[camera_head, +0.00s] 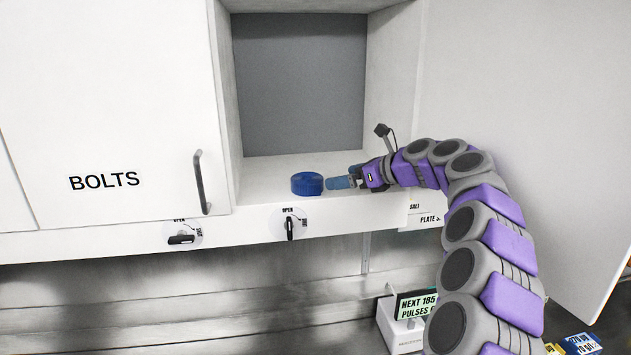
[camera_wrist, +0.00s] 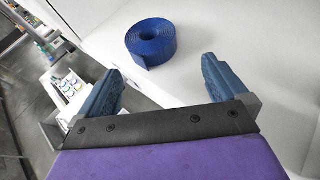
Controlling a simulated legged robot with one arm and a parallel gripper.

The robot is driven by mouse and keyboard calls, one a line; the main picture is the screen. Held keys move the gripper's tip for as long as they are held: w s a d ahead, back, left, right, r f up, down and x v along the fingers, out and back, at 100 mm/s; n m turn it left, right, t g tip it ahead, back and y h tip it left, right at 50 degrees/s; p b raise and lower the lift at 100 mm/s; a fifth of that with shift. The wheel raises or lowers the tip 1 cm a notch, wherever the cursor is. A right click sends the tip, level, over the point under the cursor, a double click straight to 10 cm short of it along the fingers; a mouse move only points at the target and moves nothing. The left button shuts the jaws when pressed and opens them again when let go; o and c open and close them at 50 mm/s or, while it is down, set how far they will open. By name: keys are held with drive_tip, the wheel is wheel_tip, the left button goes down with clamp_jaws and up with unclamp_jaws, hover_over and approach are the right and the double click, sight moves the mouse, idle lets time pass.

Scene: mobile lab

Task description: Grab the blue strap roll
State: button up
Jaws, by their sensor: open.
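The blue strap roll (camera_head: 307,183) lies flat on the white shelf of the open cabinet in the head view. In the wrist view the blue strap roll (camera_wrist: 151,42) is a coiled band with a dark hole in its middle and a loose end at its lower left. My gripper (camera_head: 338,183) is just to the right of the roll in the head view, low over the shelf. In the wrist view my gripper (camera_wrist: 162,84) has its two blue fingers spread wide with nothing between them. The roll is beyond the fingertips, apart from them.
The cabinet shelf (camera_head: 270,190) is otherwise bare, with side walls and a grey back panel (camera_head: 300,85). A closed door marked BOLTS (camera_head: 105,110) is on the left. Black latches (camera_head: 290,228) sit on the front edge. A small display box (camera_head: 405,325) stands below.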

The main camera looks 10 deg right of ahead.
sight(316, 178)
drive_tip(key=w+a, duration=0.1)
drive_tip(key=a, duration=0.1)
drive_tip(key=w+a+f, duration=0.1)
drive_tip(key=a, duration=0.2)
drive_tip(key=w+a+f, duration=0.1)
drive_tip(key=w+a, duration=0.1)
drive_tip(key=shift+a+f, duration=0.1)
drive_tip(key=shift+a, duration=0.3)
drive_tip(key=shift+w+d+f, duration=0.2)
drive_tip(key=shift+w+d, duration=0.1)
drive_tip(key=shift+w, duration=0.05)
drive_tip(key=shift+w+d+f, duration=0.1)
drive_tip(key=shift+w+f, duration=0.2)
drive_tip(key=shift+w, duration=0.25)
drive_tip(key=shift+w+d+f, duration=0.1)
drive_tip(key=shift+w+f, duration=0.15)
drive_tip(key=shift+w, duration=0.3)
drive_tip(key=shift+w+a+f, duration=0.1)
drive_tip(key=shift+w+a, duration=0.1)
drive_tip(key=shift+a, duration=0.45)
drive_tip(key=shift+w+a+f, duration=0.1)
drive_tip(key=shift+w+a, duration=0.05)
drive_tip(key=shift+a, duration=0.45)
drive_tip(key=shift+a+r, duration=0.1)
drive_tip(key=shift+a, duration=0.25)
drive_tip(key=shift+w+a, duration=0.1)
drive_tip(key=shift+a, duration=0.1)
drive_tip(key=shift+c, duration=1.2)
drive_tip(key=shift+d, duration=1.05)
drive_tip(key=c, duration=0.6)
